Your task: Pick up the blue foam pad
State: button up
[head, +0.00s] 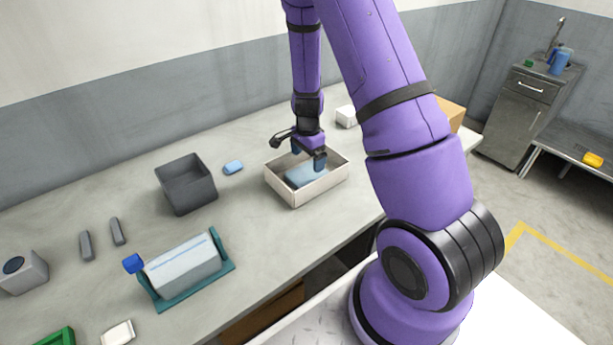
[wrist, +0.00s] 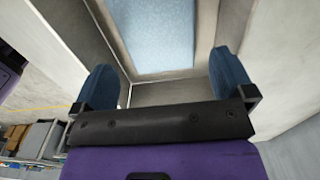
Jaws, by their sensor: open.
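The blue foam pad (head: 305,174) lies flat inside a light, open-topped tray (head: 299,197) on the workbench. In the wrist view the pad (wrist: 150,35) is a pale blue slab beyond the fingertips, with the tray's floor and walls around it. My gripper (head: 308,158) is over the tray and points down, its blue fingers at or just above the pad. In the wrist view my gripper (wrist: 168,75) is open, with its two blue fingers wide apart and nothing held between them. The pad's far end is cut off in that view.
A dark grey bin (head: 186,184) and a small blue block (head: 233,167) stand left of the tray. A teal stand with a pale roll (head: 184,264) is nearer the front. A white box (head: 346,116) stands behind the tray. Bare bench lies between.

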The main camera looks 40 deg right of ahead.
aim_at(308, 172)
jog(key=shift+s+f, duration=0.1)
jog(key=shift+f, duration=2.9)
jog(key=c, duration=0.6)
